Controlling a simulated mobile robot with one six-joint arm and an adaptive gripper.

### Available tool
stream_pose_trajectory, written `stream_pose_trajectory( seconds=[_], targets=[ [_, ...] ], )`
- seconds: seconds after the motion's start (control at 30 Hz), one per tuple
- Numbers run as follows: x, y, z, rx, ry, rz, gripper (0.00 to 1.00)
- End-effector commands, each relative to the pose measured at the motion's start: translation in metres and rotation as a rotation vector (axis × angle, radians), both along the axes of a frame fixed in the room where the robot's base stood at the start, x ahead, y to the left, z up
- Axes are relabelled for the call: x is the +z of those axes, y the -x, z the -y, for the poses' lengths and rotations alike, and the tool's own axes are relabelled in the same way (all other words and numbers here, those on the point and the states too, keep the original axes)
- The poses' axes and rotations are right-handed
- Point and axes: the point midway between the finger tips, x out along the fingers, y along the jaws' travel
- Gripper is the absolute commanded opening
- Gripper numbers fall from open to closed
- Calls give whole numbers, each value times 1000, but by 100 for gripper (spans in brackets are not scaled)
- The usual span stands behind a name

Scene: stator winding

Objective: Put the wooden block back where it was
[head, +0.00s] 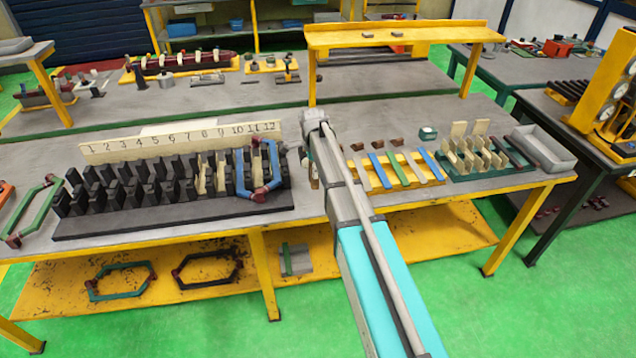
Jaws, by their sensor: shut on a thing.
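My arm reaches from the bottom of the head view to the front bench. My gripper (309,165) is mostly hidden behind the arm's end, between the black slotted stator model and the yellow tray. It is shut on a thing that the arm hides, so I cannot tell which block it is. Cream wooden pieces (221,172) stand in slots at the model's right part. More cream wooden blocks (458,133) stand in a green rack (492,174) at the right. Small brown blocks (397,143) lie behind the yellow tray.
The black model (150,222) bears a numbered board (130,149) and blue coils (272,165). The yellow tray (428,183) holds coloured strips. A grey bin (545,152) stands at the right end. A yellow raised shelf (440,35) stands behind. A green coil (35,212) lies far left.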

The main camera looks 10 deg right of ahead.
Motion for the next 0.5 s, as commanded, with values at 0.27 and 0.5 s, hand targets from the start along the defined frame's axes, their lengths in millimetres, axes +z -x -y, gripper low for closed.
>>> stream_pose_trajectory(
  seconds=[0.27, 0.5],
  targets=[
    [-14, -11, 4, 0, 0, 0, 6],
    [-13, -11, 4, -1, 0, 0, 6]
  ],
)
